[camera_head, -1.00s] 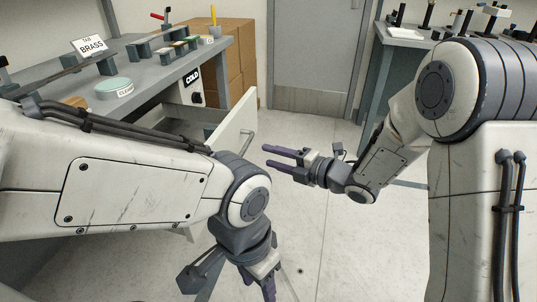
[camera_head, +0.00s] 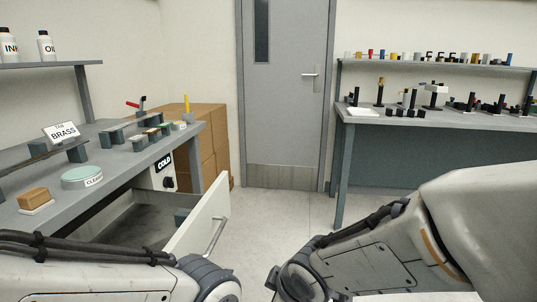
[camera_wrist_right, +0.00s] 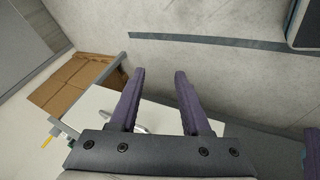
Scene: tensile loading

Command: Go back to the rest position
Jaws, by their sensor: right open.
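My right gripper (camera_wrist_right: 157,90) shows in the right wrist view with its two purple fingers apart and nothing between them. Behind the fingers are the pale floor and the white front of the open drawer (camera_head: 200,222). In the head view only my two arms show along the bottom edge, the left at lower left and the right at lower right. Both grippers are out of the head view. A purple part at the right edge of the right wrist view is too cut off to identify.
The drawer stands open under the left bench (camera_head: 112,172), its front jutting toward the floor. A BRASS sign (camera_head: 62,132), a round CLEAN pad (camera_head: 82,178) and a brown block (camera_head: 34,198) sit on that bench. Cardboard boxes (camera_head: 208,140), a door (camera_head: 285,90) and another bench (camera_head: 430,122) stand behind.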

